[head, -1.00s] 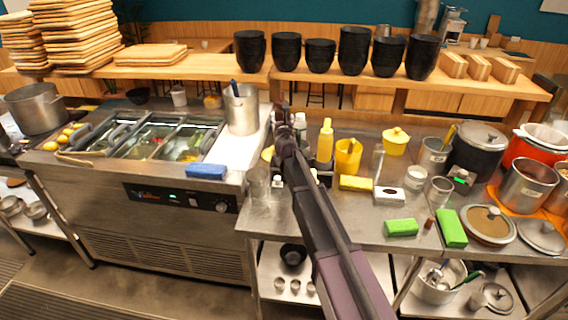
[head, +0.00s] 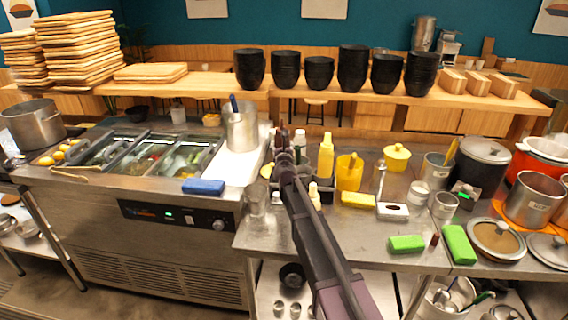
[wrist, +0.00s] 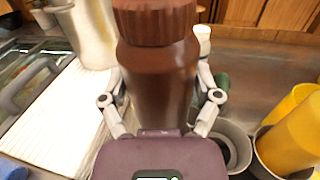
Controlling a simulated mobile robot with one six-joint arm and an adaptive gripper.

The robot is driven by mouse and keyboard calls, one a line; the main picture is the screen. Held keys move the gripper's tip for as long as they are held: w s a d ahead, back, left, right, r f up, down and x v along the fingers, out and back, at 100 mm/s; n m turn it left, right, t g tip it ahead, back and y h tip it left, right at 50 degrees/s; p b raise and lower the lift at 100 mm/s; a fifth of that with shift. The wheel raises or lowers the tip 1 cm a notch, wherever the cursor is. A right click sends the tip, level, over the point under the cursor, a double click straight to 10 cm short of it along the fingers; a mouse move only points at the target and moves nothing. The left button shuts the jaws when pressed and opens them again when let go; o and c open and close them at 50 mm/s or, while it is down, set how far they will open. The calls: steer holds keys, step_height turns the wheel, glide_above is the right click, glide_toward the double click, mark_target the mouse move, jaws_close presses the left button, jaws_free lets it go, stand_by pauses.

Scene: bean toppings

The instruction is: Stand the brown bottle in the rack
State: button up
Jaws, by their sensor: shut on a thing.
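The brown bottle (wrist: 160,75), with a ribbed brown cap, fills the middle of the wrist view. My gripper (wrist: 160,100) is shut on it, one finger on each side. The bottle looks upright; its base is hidden behind my gripper body. In the head view my gripper (head: 283,150) is at the rack's left side, and my arm covers much of this area. In the wrist view, round grey-rimmed holders (wrist: 238,142) show right of the brown bottle. I cannot tell whether its base touches anything.
A white ribbed board (wrist: 62,115) and a metal pot (head: 241,130) lie left of my gripper. A yellow container (head: 349,172) stands right of the rack. Clear glasses (head: 256,201) stand at the counter's front left. Yellow and green blocks lie to the right.

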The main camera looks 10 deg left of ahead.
steer(key=shift+f+b, duration=0.3)
steer(key=shift+f, duration=0.3)
steer(key=shift+f, duration=0.1)
steer(key=shift+f+b, duration=1.75)
steer(key=shift+b, duration=0.1)
steer(key=shift+f, duration=0.15)
steer(key=o, duration=0.5)
steer(key=shift+c, duration=0.2)
steer(key=shift+r, duration=0.2)
steer(key=s+d, duration=0.2)
steer(key=s, duration=1)
